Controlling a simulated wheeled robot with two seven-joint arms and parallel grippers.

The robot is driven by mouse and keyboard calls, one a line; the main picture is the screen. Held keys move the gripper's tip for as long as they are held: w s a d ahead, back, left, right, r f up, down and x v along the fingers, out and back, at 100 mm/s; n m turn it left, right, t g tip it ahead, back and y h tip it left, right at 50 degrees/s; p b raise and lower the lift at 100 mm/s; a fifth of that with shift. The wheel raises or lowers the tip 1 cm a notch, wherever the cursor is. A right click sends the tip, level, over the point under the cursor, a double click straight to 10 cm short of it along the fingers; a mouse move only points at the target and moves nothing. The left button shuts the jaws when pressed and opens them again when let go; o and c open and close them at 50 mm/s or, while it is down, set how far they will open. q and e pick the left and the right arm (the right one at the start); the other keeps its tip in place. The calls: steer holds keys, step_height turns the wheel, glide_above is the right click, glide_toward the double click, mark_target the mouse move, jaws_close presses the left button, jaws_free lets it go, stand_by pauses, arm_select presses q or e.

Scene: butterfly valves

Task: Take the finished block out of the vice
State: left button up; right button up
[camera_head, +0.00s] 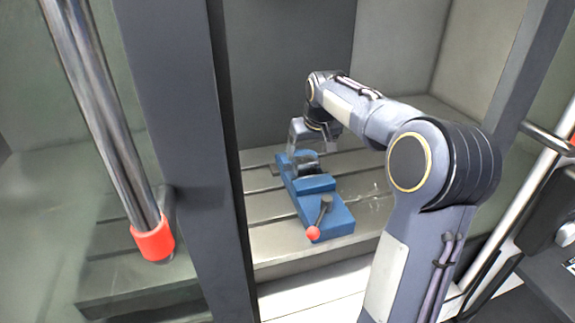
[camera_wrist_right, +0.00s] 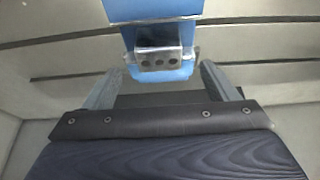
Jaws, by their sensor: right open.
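The blue vice (camera_head: 325,213) stands on the slotted machine table, with a red-knobbed handle (camera_head: 314,232) at its near end. The grey metal block sits at the vice's jaws, partly hidden by my gripper in the head view. In the right wrist view the block (camera_wrist_right: 158,61) shows a face with several dark holes, against the blue vice (camera_wrist_right: 150,10). My right gripper (camera_head: 311,150) is over the far part of the vice. Its two fingers are apart, one to each side of the block in the wrist view. My left gripper is not in view.
The slotted table (camera_head: 280,238) is bare around the vice. Grey enclosure walls (camera_head: 290,70) stand behind it. A dark upright post (camera_head: 185,130) stands to the left, with a metal bar handle (camera_head: 105,110) on the door beside it.

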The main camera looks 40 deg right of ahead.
mark_target(306, 160)
steer(key=x, duration=0.7)
steer(key=shift+d+p, duration=0.1)
steer(key=shift+p, duration=0.2)
steer(key=c, duration=1.3)
